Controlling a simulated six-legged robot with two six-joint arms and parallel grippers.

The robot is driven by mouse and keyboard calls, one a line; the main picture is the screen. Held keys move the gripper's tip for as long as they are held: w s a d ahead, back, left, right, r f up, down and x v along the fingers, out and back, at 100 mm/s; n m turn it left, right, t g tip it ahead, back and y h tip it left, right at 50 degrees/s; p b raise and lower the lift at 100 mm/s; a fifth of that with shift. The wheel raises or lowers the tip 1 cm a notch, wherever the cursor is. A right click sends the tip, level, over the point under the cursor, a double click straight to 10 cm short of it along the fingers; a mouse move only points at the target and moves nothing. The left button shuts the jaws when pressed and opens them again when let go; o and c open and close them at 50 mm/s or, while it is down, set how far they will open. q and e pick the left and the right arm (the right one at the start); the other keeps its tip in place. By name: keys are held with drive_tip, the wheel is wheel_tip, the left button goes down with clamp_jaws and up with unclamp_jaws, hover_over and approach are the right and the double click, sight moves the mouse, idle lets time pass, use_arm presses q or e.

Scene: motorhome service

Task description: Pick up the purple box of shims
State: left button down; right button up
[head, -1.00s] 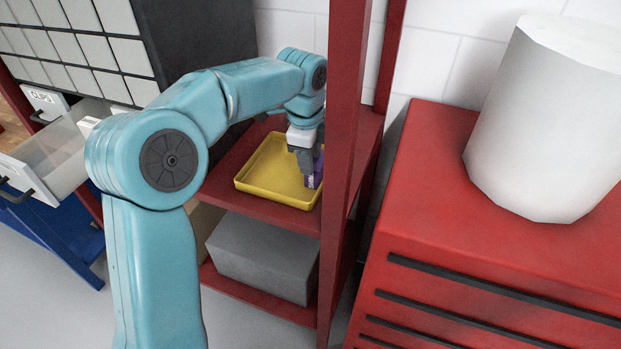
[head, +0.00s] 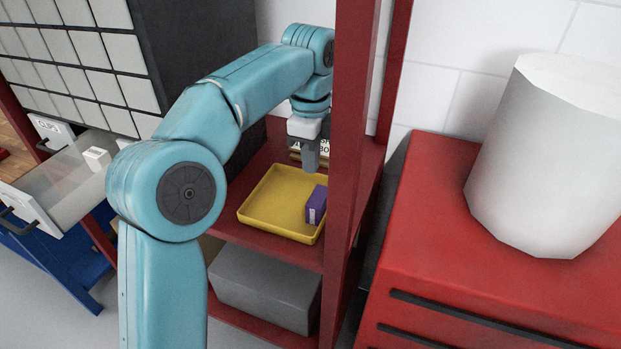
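The purple box of shims (head: 317,204) stands in the right side of a yellow tray (head: 262,226) on a red shelf. A small white label shows on its front. My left gripper (head: 311,166) hangs above the tray with its fingers pointing down, above and apart from the box. It holds nothing that I can see. Its fingers overlap in this view, so their opening is hidden. My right gripper is not in view.
A red shelf post (head: 351,150) stands right of the tray, close to my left gripper. A grey box (head: 262,286) is on the lower shelf. An open drawer (head: 60,185) juts out at left.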

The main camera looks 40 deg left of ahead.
use_arm(q)
wheel_tip(320, 180, up, 5)
drive_tip(key=shift+r+p, duration=0.1)
drive_tip(key=shift+p, duration=0.55)
drive_tip(key=c, duration=1.1)
unclamp_jaws()
drive_tip(key=shift+w, duration=0.2)
drive_tip(key=o, duration=0.7)
drive_tip(key=shift+s, duration=0.2)
drive_tip(key=shift+w, duration=0.15)
